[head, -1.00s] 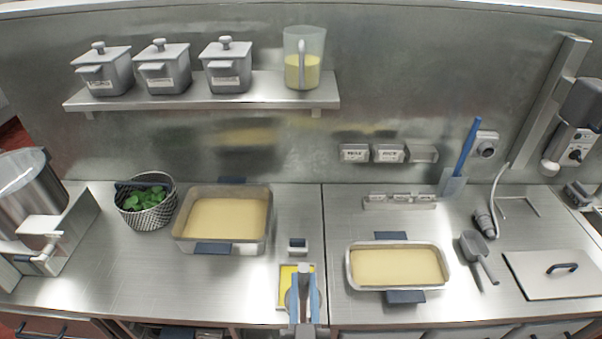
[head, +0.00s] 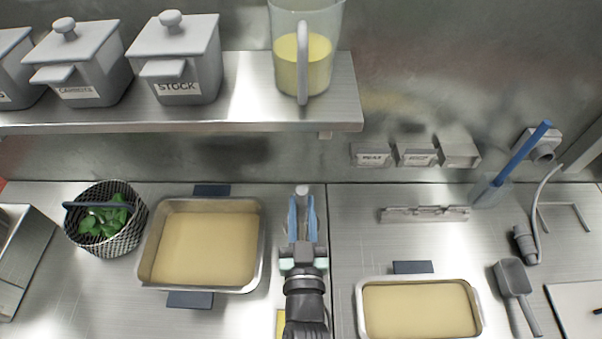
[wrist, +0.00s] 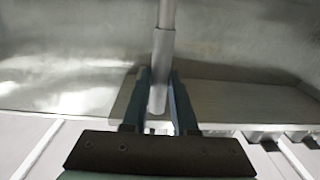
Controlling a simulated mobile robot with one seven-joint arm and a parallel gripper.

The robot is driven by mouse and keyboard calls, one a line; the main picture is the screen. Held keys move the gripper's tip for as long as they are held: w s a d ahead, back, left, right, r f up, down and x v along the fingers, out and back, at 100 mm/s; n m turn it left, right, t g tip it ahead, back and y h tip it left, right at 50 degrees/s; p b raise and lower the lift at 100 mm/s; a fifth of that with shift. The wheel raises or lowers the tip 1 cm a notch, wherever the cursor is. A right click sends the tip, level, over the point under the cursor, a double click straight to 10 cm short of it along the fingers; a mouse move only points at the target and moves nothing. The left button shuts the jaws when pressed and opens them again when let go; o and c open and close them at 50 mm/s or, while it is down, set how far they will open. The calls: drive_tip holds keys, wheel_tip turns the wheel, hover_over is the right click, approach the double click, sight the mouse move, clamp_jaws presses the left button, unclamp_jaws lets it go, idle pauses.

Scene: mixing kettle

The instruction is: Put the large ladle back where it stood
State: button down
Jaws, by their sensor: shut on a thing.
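My gripper (head: 302,218) is over the gap between the two baking pans, its blue fingers pointing to the back wall. It is shut on the large ladle, a grey rod whose end (head: 302,190) shows between the fingertips. In the wrist view the ladle's handle (wrist: 163,60) rises upright between the fingers (wrist: 158,98) and runs out of the top of the picture. The ladle's bowl is hidden in both views. The spot where the ladle stood cannot be made out; my gripper and wrist cover the counter there.
A left pan (head: 160,235) and a right pan (head: 362,300) hold a pale filling. A yellow-filled tray (head: 281,322) shows partly beside my wrist. The wall shelf (head: 230,115) with lidded pots (head: 180,70) and a jug (head: 320,75) overhangs the back. A herb basket (head: 85,235) stands left.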

sight(302, 231)
drive_tip(key=shift+w+f, duration=0.1)
drive_tip(key=shift+w, duration=0.25)
drive_tip(key=shift+s+f+b, duration=0.2)
drive_tip(key=shift+f+b, duration=0.3)
drive_tip(key=shift+b, duration=0.2)
wheel_tip(302, 231, down, 8)
drive_tip(key=b, duration=0.7)
drive_tip(key=shift+b, duration=0.3)
drive_tip(key=shift+f+b, duration=0.3)
drive_tip(key=shift+b, duration=0.05)
drive_tip(key=c, duration=0.6)
unclamp_jaws()
drive_tip(key=shift+f, duration=0.1)
drive_tip(key=o, duration=0.5)
drive_tip(key=shift+c, duration=0.2)
drive_tip(key=shift+s, duration=0.1)
